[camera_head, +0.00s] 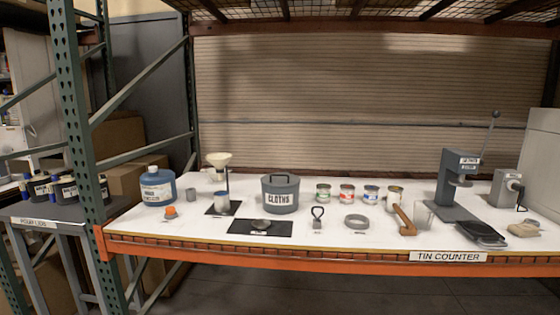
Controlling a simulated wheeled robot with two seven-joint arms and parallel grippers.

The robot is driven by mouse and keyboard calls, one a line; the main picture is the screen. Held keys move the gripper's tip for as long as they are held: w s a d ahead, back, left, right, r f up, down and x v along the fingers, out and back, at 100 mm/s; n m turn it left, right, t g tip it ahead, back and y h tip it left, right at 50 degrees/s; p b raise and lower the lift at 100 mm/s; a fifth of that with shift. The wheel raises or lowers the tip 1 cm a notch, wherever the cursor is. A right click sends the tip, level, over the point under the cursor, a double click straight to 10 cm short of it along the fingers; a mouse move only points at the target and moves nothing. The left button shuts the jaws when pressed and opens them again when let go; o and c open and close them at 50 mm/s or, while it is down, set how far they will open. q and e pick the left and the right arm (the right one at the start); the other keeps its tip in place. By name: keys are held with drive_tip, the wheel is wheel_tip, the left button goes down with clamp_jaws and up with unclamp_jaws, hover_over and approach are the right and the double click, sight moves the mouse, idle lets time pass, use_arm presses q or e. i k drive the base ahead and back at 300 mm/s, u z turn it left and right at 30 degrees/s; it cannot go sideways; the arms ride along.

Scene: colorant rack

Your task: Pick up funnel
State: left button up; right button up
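The funnel (219,159) is cream-coloured with a wide mouth. It sits upright at the top of a dark stand (228,182) on the left part of the white counter. Neither of my grippers shows in the head view.
A dark mat (260,227) lies in front. A green rack post (78,130) rises at the left.

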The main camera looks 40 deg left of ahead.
sight(219, 160)
drive_tip(key=z, duration=0.2)
drive_tip(key=i, duration=1.7)
drive_tip(key=u, duration=1.25)
drive_tip(key=i, duration=0.4)
drive_tip(key=u, duration=0.45)
